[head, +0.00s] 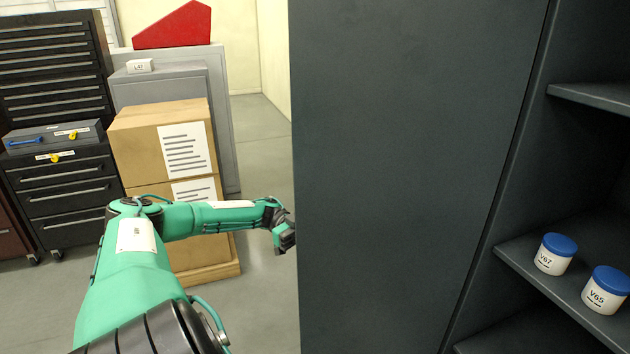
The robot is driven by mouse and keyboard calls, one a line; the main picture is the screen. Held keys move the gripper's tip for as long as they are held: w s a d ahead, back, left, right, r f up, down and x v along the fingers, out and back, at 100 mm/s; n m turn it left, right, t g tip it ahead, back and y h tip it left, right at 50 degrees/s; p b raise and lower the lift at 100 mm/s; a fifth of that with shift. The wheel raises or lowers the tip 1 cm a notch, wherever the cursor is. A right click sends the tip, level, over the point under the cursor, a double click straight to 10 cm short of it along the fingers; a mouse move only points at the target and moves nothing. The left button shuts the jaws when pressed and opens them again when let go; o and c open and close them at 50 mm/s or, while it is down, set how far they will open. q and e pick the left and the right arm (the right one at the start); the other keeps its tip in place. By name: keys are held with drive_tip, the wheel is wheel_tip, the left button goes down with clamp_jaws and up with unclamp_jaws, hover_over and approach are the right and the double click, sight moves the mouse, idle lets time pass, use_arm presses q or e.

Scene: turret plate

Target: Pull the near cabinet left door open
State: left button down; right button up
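The near cabinet left door (410,150) is a tall dark grey panel filling the middle of the head view. It stands swung open, with the cabinet's inside showing to its right. My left gripper (284,234) is at the door's left edge, and its fingertips are partly hidden by the door. I cannot tell whether it touches the door or is shut on anything. The door's handle does not show. My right gripper is out of view.
Cabinet shelves (585,97) are at right, with jars V67 (555,254) and V65 (606,290) on a lower one. Stacked cardboard boxes (150,150) stand behind my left arm. Black drawer units (60,195) are at far left. Floor is clear beyond the boxes.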

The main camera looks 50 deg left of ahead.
use_arm(q)
drive_tip(key=shift+w+a, duration=0.1)
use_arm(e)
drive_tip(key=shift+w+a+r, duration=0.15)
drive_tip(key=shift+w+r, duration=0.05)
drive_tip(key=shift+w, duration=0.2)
use_arm(q)
drive_tip(key=c, duration=1.4)
unclamp_jaws()
drive_tip(key=shift+w, duration=0.15)
drive_tip(key=shift+c, duration=0.2)
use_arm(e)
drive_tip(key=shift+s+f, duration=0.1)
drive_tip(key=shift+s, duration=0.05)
